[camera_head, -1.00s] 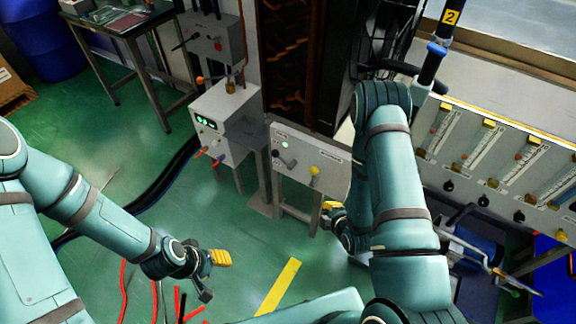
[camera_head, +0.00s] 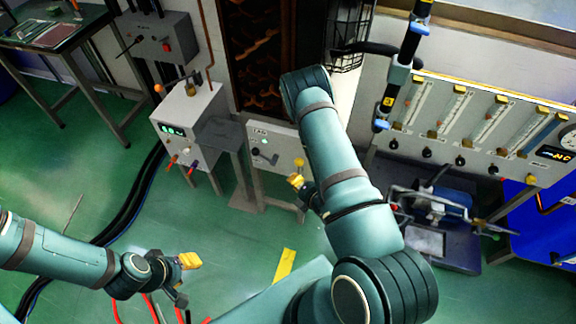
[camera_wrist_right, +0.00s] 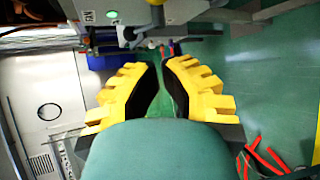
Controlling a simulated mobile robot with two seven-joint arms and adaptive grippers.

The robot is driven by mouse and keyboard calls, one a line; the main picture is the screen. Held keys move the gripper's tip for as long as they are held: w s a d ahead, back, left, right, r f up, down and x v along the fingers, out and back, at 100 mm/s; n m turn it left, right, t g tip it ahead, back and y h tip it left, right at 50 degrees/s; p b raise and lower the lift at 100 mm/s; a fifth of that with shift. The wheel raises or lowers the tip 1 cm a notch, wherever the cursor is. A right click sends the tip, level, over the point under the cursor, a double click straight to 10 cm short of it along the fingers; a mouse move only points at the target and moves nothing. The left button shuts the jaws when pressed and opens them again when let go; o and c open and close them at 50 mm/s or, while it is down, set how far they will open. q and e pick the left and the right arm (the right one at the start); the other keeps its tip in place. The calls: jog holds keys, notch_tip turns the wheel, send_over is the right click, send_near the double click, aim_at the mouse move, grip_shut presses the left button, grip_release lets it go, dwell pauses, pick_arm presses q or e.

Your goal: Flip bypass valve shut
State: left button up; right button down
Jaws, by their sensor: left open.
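A pale panel (camera_head: 278,150) on a stand holds a dark lever (camera_head: 265,157), a yellow-tipped lever (camera_head: 299,162) and a green light. I cannot tell from its small lettering which lever is the bypass valve. In the right wrist view, a dark lever (camera_wrist_right: 126,36) and a yellow knob (camera_wrist_right: 157,3) show at the top edge. My right gripper (camera_head: 297,181) is just in front of the panel, below the yellow-tipped lever. Its yellow fingers (camera_wrist_right: 158,64) are apart, with nothing between them. My left gripper (camera_head: 187,276) is open and empty over the floor, far from the panel.
A white box (camera_head: 188,118) with coloured handles stands left of the panel. Flow meters line a board (camera_head: 470,130) at right. A black pipe with blue fittings (camera_head: 398,72) stands before it. Dark cables (camera_head: 125,215) cross the green floor at left.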

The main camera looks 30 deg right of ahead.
aim_at(299, 168)
jog(key=d+b+x, duration=0.1)
jog(key=b+x, duration=0.1)
jog(key=x, duration=0.8)
pick_arm(q)
jog(key=shift+w+f, duration=0.2)
jog(key=shift+f, duration=0.7)
pick_arm(e)
jog(key=shift+s+d+r, duration=0.8)
jog(key=shift+d+r, duration=0.1)
jog(key=shift+d, duration=0.2)
pick_arm(q)
jog(key=shift+a, duration=0.15)
pick_arm(e)
jog(key=shift+s+d, duration=0.1)
pick_arm(q)
jog(key=shift+w+a+f, duration=0.1)
jog(key=shift+a+f, duration=0.05)
jog(key=shift+a, duration=0.4)
pick_arm(e)
jog(key=shift+s+d, duration=0.15)
